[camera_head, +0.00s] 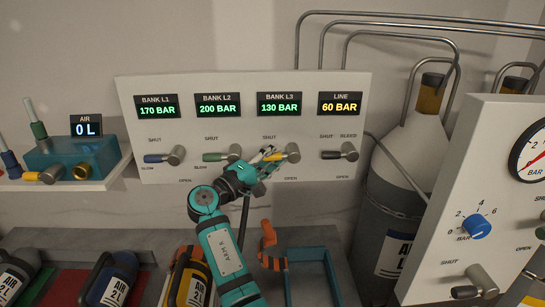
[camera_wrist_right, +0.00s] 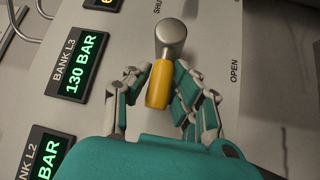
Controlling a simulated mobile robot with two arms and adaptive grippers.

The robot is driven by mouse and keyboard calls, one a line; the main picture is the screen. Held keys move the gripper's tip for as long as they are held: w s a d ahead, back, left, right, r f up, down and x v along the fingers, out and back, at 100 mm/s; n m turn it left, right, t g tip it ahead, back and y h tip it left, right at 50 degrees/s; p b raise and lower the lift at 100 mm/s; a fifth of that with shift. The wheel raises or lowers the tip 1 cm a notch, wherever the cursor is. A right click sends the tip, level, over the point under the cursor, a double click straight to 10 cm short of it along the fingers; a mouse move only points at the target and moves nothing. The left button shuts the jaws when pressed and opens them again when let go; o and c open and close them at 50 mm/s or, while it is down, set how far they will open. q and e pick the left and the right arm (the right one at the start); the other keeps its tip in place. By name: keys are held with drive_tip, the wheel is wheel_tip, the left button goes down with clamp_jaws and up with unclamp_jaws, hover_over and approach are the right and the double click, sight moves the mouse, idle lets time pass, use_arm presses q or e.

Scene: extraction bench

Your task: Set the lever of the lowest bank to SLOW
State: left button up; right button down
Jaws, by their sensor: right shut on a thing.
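Bank L3 shows 130 BAR on its display (camera_head: 279,104), the lowest of the three banks; L1 shows 170 and L2 shows 200. Its lever (camera_head: 293,152) has a grey metal hub and a yellow handle pointing left in the head view, about level with the other levers. My right gripper (camera_head: 268,160) is at this handle. In the right wrist view, its fingers (camera_wrist_right: 165,100) are shut around the yellow handle (camera_wrist_right: 158,85), below the grey hub. The SHUT and OPEN labels show by this lever; its SLOW label is hidden behind my gripper. My left gripper is out of view.
The L2 lever (camera_head: 215,156) with a green handle is close left of my gripper. The LINE lever (camera_head: 345,152) with a black handle is to the right. A tall grey cylinder (camera_head: 397,185) stands right of the panel. Small air bottles (camera_head: 110,280) lie below.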

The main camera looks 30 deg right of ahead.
idle(0.3)
drive_tip(key=shift+f+b, duration=0.3)
drive_tip(key=shift+b, duration=0.15)
drive_tip(key=shift+d+f+n+t+h+b, duration=0.1)
drive_tip(key=shift+f+n+t+h+b, duration=0.55)
drive_tip(key=shift+n+b, duration=0.45)
drive_tip(key=shift+s+d+f+n+t+h+b, duration=0.1)
drive_tip(key=shift+f+n+t+h+b, duration=0.15)
drive_tip(key=shift+n+t+h+b, duration=0.55)
drive_tip(key=shift+s+d+f+n+t+b, duration=0.1)
drive_tip(key=shift+n+t+b, duration=0.1)
drive_tip(key=shift+n+b, duration=0.4)
drive_tip(key=shift+d+f+n+t+b, duration=0.1)
drive_tip(key=shift+n+t+b, duration=0.05)
drive_tip(key=shift+n+b, duration=0.4)
